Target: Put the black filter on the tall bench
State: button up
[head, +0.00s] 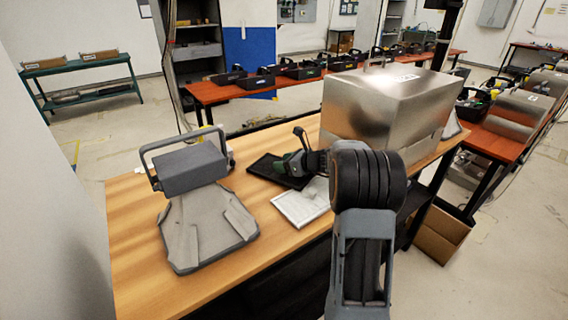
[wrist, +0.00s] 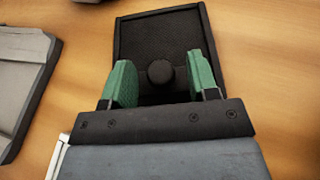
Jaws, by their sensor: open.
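The black filter (head: 262,167) is a flat, framed black panel lying on the near wooden bench (head: 135,235). In the wrist view the filter (wrist: 160,28) has a round knob (wrist: 160,72) at its middle. My gripper (head: 287,163) is over the filter, its green fingers apart. In the wrist view my gripper (wrist: 164,78) has one finger on each side of the knob, with gaps and nothing held. The near part of the filter is hidden behind the gripper. I cannot tell for sure which bench is the tall one.
A pale framed panel (head: 302,203) lies just in front of the filter. A grey handled device (head: 195,195) stands to the left, and a large metal box (head: 385,105) to the right. A green bench (head: 80,65) and red-topped benches (head: 210,92) stand farther back.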

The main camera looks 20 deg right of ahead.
jog(key=v, duration=1.2)
jog(key=shift+r+b, duration=0.1)
jog(key=shift+b, duration=0.25)
